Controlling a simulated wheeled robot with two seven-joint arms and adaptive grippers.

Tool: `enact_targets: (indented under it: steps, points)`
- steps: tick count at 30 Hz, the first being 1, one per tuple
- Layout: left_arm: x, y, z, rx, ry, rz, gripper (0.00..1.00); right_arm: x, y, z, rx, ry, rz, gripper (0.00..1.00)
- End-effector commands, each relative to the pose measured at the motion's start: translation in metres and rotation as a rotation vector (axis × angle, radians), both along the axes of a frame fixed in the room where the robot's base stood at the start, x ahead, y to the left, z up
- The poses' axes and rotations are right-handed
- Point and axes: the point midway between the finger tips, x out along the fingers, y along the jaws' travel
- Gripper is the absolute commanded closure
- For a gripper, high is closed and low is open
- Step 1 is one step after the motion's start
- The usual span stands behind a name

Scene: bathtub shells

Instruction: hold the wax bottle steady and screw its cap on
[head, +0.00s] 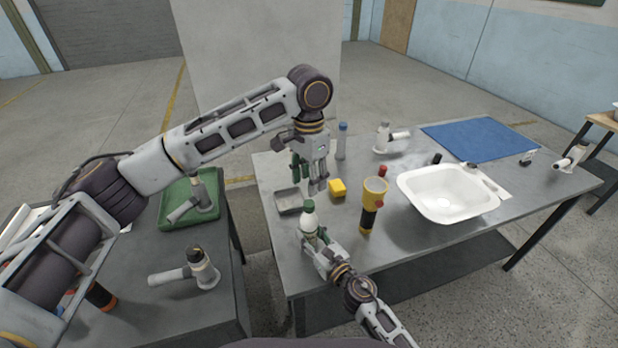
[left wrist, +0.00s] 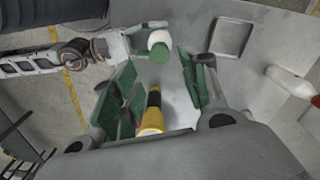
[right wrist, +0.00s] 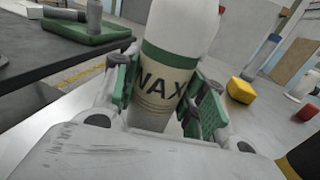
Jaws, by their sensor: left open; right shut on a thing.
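The wax bottle (head: 309,222) is white and stands near the table's front left edge. My right gripper (head: 318,243) is shut around the bottle's body. The right wrist view shows the bottle (right wrist: 170,65) between the green pads, with a green band and a WAX label; its top is out of that frame. My left gripper (head: 308,180) is open and empty, pointing down, above and behind the bottle. Its pads (left wrist: 158,95) are spread apart.
A small grey tray (head: 289,203) and a yellow block (head: 338,188) lie behind the bottle. A yellow and black flashlight (head: 371,207) stands to its right. A white basin (head: 448,192) and blue mat (head: 480,139) are farther right. A side table at left holds a green tray (head: 177,226).

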Motion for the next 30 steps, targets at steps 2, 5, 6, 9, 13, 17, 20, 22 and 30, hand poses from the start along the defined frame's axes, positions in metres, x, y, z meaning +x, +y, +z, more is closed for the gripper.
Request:
enact_targets:
  steps: [2,5,6,9,13,17,20,22,30]
  points:
    - [0.000,0.000,0.000,0.000,0.000,0.005,0.56,0.000,0.000,0.000,0.000,0.000,0.000,1.00]
    - [0.000,0.000,0.000,0.000,0.000,0.006,0.56,0.000,0.000,0.000,0.000,0.000,0.000,1.00]
    - [0.000,0.000,0.000,0.000,0.000,0.006,0.56,0.000,0.000,0.000,0.000,0.000,0.000,1.00]
    - [0.000,0.000,0.000,0.000,0.000,0.005,0.56,0.000,0.000,0.000,0.000,0.000,0.000,1.00]
    - [0.000,0.000,-0.001,0.000,0.000,0.005,0.56,0.000,0.000,0.000,0.000,0.000,0.000,1.00]
    - [0.000,0.000,-0.005,0.001,0.001,0.005,0.56,0.000,0.000,0.000,0.000,0.000,0.000,1.00]
    - [0.000,0.000,-0.011,-0.001,0.001,0.005,0.56,0.000,0.000,0.000,0.000,0.000,0.000,1.00]
    - [0.000,0.000,-0.017,0.000,0.001,0.005,0.56,0.000,0.000,0.000,0.000,0.000,0.000,1.00]
    - [0.000,0.001,-0.048,0.001,0.001,0.006,0.56,0.000,0.000,0.000,0.000,0.000,0.000,1.00]
